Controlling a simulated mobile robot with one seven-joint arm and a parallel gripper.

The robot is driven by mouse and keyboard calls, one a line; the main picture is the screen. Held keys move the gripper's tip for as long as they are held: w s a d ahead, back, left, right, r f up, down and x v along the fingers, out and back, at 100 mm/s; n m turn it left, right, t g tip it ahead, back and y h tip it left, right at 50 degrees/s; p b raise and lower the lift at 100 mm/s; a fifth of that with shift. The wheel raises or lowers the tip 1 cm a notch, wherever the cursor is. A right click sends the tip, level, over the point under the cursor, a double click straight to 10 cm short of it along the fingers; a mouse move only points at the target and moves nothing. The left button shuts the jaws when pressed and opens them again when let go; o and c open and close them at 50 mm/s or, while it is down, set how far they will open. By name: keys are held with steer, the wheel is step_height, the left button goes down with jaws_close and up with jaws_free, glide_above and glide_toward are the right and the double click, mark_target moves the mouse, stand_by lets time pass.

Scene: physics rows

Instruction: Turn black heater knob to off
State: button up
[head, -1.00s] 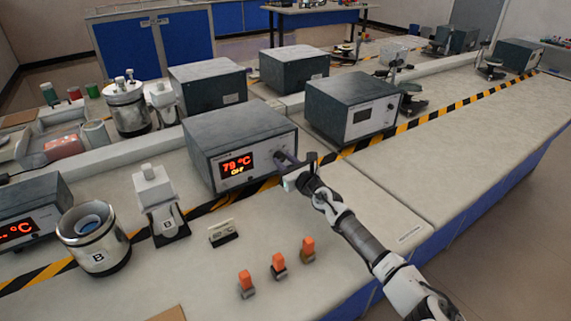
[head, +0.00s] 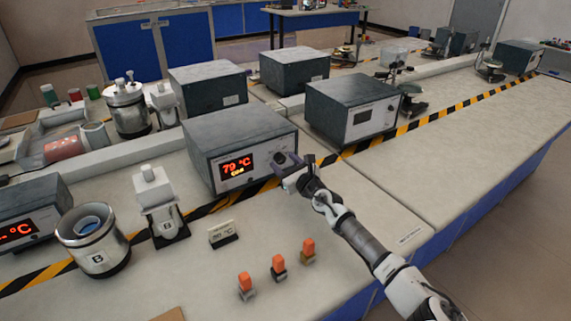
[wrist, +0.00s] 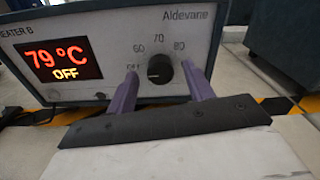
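The black heater knob (wrist: 160,68) is on the front panel of heater B (wrist: 190,30), with marks for 60, 70 and 80 and a partly covered mark at its left. Its white pointer line points left, towards that lower-left mark. The red display (wrist: 64,60) reads 79 °C with OFF below in yellow. My gripper (wrist: 159,73) is open, with one purple finger on each side of the knob and visible gaps to it. In the head view my gripper (head: 291,167) is at the right of the heater's front (head: 240,145).
Another grey heater (head: 352,110) stands behind to the right, and one with a red display (head: 30,225) at the far left. Several orange-topped small items (head: 278,265), a placard (head: 222,233) and a silver vessel marked B (head: 95,240) stand in front.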

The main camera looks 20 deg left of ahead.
steer(key=b+v, duration=0.1)
steer(key=v, duration=1.3)
stand_by(0.3)
